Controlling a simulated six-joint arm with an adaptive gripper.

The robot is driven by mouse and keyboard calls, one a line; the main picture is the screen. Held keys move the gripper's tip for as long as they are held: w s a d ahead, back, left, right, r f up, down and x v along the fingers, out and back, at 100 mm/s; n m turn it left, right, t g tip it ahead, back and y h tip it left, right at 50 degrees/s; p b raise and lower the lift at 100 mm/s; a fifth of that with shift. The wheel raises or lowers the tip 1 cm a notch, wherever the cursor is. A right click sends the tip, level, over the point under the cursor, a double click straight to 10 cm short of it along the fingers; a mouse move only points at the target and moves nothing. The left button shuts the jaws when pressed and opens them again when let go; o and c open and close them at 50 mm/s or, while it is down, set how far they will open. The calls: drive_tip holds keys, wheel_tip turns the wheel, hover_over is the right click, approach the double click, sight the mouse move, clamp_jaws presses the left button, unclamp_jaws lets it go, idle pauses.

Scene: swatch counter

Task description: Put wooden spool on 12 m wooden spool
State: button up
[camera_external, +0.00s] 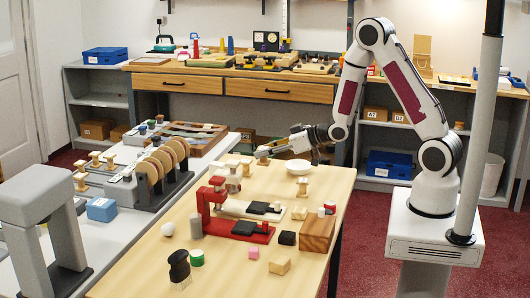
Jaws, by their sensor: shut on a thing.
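My gripper (268,151) reaches in from the right over the far part of the wooden table. It is shut on a small pale wooden piece (262,157), which looks like a wooden spool; the jaws partly hide it. A wooden spool (302,187) stands upright on the table, in front of the white bowl and apart from my gripper. Another small pale wooden piece, perhaps a spool (246,167), stands just below and left of my gripper. No length label is readable, so I cannot tell which spool is the 12 m one.
A white bowl (298,167) sits close to my forearm. A red stand (235,227) and a wooden block (317,232) occupy the middle of the table (150,270). Small loose pieces lie at the front. A rack of discs (160,170) stands on the left counter.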

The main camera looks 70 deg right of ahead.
drive_tip(key=shift+d, duration=0.5)
drive_tip(key=w+d+r, duration=0.6)
drive_tip(key=w+d, duration=0.3)
drive_tip(key=w, duration=0.1)
drive_tip(key=shift+m+h, duration=0.3)
drive_tip(key=shift+h, duration=0.1)
hover_over(247, 161)
drive_tip(key=shift+f, duration=3.1)
drive_tip(key=shift+f, duration=0.1)
drive_tip(key=shift+f, duration=1.75)
